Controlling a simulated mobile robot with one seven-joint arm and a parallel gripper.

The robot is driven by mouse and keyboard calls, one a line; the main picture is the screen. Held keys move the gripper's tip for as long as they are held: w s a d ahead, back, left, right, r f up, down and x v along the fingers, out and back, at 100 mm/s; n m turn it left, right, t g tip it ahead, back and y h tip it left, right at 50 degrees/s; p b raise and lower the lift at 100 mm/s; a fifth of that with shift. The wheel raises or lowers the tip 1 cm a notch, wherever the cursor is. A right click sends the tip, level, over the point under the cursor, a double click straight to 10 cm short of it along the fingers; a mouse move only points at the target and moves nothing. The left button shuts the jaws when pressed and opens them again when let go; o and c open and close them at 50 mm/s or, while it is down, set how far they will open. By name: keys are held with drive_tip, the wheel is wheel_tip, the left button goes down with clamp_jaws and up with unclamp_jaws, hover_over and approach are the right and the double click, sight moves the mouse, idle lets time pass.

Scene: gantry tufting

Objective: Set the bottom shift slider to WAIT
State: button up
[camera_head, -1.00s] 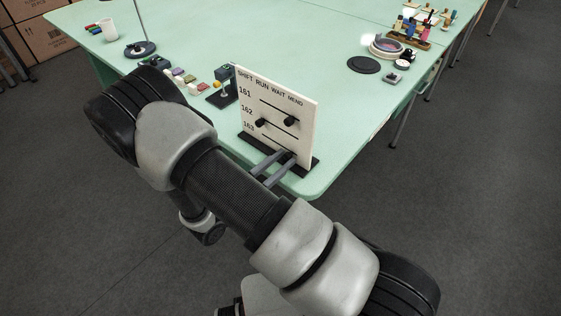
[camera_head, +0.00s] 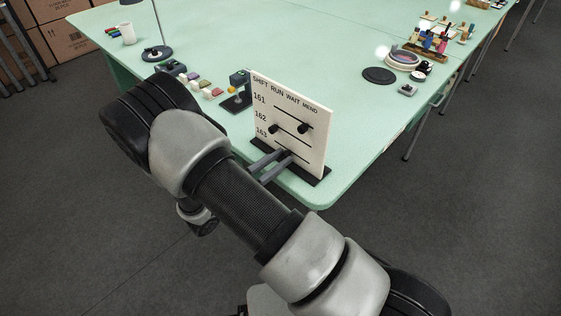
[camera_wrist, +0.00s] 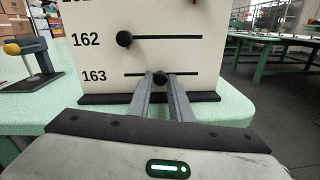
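The white panel (camera_head: 313,112) stands upright near the table corner in the head view, headed SHIFT, RUN, WAIT, MEND above rows 161, 162 and 163. The bottom slider knob (camera_wrist: 160,79) is black and sits near the middle of the 163 slot in the wrist view, level with the middle heading, WAIT. My gripper (camera_wrist: 160,77) has one finger on each side of this knob and appears shut on it. In the head view the fingers (camera_head: 281,158) partly hide the knob. The 162 knob (camera_wrist: 124,39) is at its slot's left end. The 161 knob (camera_head: 303,128) is at the right.
The panel's dark base (camera_wrist: 205,96) lies just below the fingers. A device with a yellow ball (camera_wrist: 12,48) stands left of the panel. Small coloured blocks (camera_head: 205,84) lie farther left. A black disc (camera_head: 379,75) is right of the panel, with bare table between.

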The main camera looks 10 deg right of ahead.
drive_tip(key=o, duration=0.3)
drive_tip(key=shift+o, duration=0.2)
drive_tip(key=v, duration=1.7)
drive_tip(key=shift+s, duration=0.2)
drive_tip(key=shift+a, duration=0.15)
